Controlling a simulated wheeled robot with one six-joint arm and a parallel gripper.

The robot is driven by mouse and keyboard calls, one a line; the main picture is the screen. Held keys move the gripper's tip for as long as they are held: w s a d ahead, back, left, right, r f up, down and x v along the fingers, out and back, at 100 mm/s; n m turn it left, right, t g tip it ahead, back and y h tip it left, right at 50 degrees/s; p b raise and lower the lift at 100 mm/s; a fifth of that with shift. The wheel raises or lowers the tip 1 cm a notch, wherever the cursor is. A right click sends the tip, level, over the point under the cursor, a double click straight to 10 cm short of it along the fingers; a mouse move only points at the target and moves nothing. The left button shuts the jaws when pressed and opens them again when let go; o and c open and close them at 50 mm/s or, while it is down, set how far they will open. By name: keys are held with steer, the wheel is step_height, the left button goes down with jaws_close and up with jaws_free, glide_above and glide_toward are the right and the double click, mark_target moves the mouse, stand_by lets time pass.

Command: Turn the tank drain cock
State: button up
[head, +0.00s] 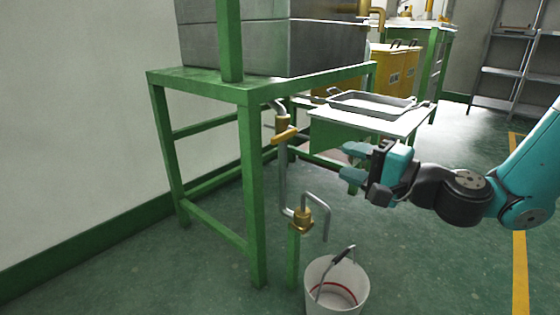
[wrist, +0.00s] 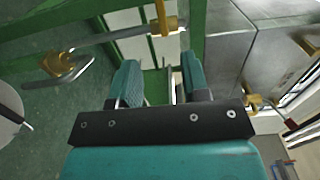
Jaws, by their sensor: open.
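The grey metal tank (head: 250,40) sits on a green frame (head: 258,190). A grey drain pipe (head: 283,175) comes down from it. A brass cock with a yellow lever (head: 285,134) is on the upper pipe; it also shows at the top of the wrist view (wrist: 167,24). A lower brass fitting (head: 302,219) joins the pipe to a bent spout, seen at the left in the wrist view (wrist: 55,65). My gripper (head: 350,162) is open and empty, right of the pipe and apart from it. Its two teal fingers (wrist: 160,80) show in the wrist view.
A white bucket (head: 337,290) stands on the floor below the spout. A white bench (head: 375,122) with a metal tray (head: 370,104) is behind my gripper. A green leg of the tank frame is left of the pipe. Shelves (head: 510,70) stand at the back right.

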steer(key=p, duration=0.8)
glide_toward(282, 139)
steer(key=b+x, duration=0.2)
steer(key=x, duration=0.7)
steer(key=shift+a, duration=0.15)
steer(key=shift+w+a, duration=0.5)
jaws_close()
